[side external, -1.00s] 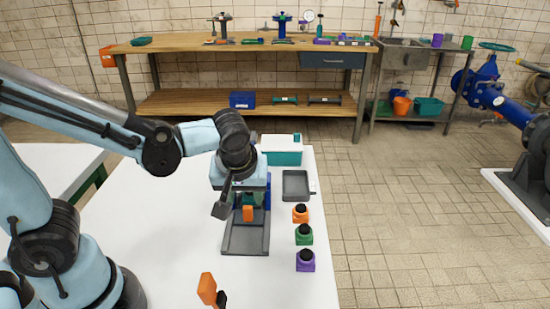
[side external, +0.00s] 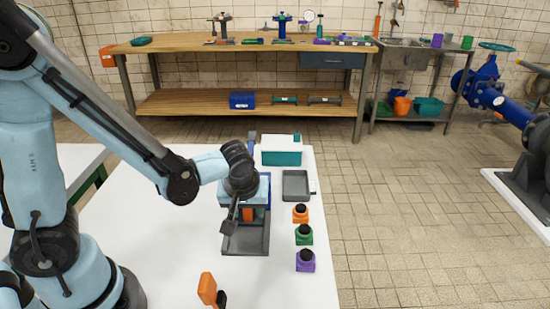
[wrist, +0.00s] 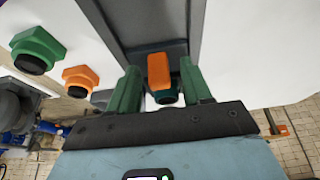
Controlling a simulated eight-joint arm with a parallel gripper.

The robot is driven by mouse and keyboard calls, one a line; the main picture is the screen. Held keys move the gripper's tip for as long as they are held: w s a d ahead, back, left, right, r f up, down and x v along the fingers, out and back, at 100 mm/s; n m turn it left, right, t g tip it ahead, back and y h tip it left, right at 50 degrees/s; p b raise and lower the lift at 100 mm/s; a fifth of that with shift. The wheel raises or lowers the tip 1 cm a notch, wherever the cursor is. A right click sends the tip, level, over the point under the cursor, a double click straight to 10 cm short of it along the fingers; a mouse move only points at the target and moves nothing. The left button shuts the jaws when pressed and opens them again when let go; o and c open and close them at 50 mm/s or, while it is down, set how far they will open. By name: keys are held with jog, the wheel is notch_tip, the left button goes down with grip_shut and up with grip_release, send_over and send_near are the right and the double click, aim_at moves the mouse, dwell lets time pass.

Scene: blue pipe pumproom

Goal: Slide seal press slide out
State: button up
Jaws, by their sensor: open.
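The seal press (side external: 265,190) stands on the white bench, with its grey slide base (side external: 246,240) stretching toward the near side. Its orange tab (side external: 246,214) shows partly behind my wrist, and the tab also shows upright in the wrist view (wrist: 159,72), with a dark teal part behind it. My gripper (wrist: 160,85) is open, with one green finger on each side of the orange tab. Gaps show between the tab and both fingers. In the side view my wrist hangs over the press and hides much of it and the fingertips.
Orange (side external: 300,213), green (side external: 304,235) and purple (side external: 305,261) blocks with black tops stand along the right bench edge. A grey tray (side external: 296,185) and a teal-and-white box (side external: 281,150) sit behind them. An orange handle (side external: 207,289) stands near the front.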

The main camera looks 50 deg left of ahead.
grip_shut()
jog(key=s+d, duration=0.7)
jog(key=shift+d, duration=0.15)
dwell(0.3)
grip_release()
